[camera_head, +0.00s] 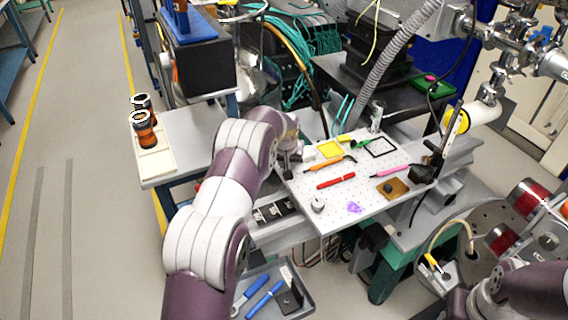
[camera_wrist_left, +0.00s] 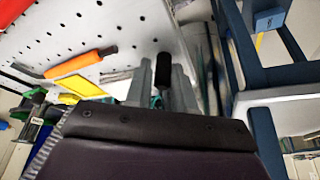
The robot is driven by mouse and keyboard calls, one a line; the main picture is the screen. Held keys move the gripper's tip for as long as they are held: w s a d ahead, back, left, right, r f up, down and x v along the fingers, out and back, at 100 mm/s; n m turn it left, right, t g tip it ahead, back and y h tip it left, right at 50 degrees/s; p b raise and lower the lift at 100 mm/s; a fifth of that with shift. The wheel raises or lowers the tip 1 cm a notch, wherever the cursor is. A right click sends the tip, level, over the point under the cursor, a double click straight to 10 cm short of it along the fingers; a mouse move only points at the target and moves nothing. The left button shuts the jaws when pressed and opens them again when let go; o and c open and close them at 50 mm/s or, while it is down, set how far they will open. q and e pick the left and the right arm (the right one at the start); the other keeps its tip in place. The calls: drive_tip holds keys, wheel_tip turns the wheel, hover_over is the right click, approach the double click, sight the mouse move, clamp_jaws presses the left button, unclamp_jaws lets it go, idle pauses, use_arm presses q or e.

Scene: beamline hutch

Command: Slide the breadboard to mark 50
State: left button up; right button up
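The breadboard (camera_head: 335,207) is a pale perforated plate on a rail stage. It also fills the upper left of the left wrist view (camera_wrist_left: 125,30). My left gripper (camera_head: 287,157) is at its left edge in the head view. In the left wrist view my left gripper (camera_wrist_left: 161,80) has one finger on each side of a dark upright handle (camera_wrist_left: 163,68) by the breadboard edge and looks shut on it. The rail (camera_head: 275,213) shows below the breadboard's left side. I cannot read a scale or a mark 50. My right gripper is out of view.
On the breadboard lie a red pen (camera_head: 336,181), an orange screwdriver (camera_head: 325,164), a pink pen (camera_head: 390,171), a yellow square (camera_head: 329,149) and a brown plate (camera_head: 392,188). A side table (camera_head: 190,130) stands left; a tool tray (camera_head: 300,308) is below. A hose (camera_head: 395,55) hangs behind.

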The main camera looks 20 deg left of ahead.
use_arm(q)
drive_tip(key=shift+o, duration=1.1)
drive_tip(key=shift+w+d, duration=0.1)
drive_tip(key=shift+d, duration=0.05)
drive_tip(key=shift+r, duration=0.25)
drive_tip(key=v, duration=1.2)
drive_tip(key=shift+b, duration=0.45)
drive_tip(key=shift+d, duration=0.1)
